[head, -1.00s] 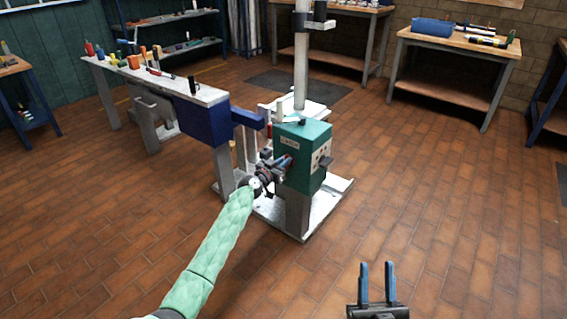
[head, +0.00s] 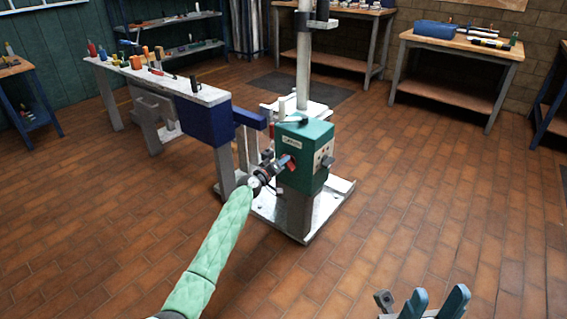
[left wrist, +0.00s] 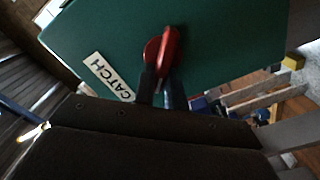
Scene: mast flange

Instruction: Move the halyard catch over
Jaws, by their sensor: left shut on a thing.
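The halyard catch is a small red lever (left wrist: 165,48) on a round red base, on the face of a green box beside a white "CATCH" label (left wrist: 108,78). In the head view a bit of its red (head: 291,164) shows on the green box (head: 305,140) at the foot of a pale mast. My left gripper (head: 284,161) is at the box's left face; its dark fingers (left wrist: 161,85) are shut on the red lever in the left wrist view. The fingers partly hide the lever. My right gripper (head: 434,303) is at the bottom right, empty, its blue fingers apart.
The pale mast (head: 303,65) rises behind the box. A long bench with loose tools and a blue block (head: 205,122) stands left of it. A wooden workbench (head: 460,45) is at the back right. The brick floor (head: 420,190) right of the box is clear.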

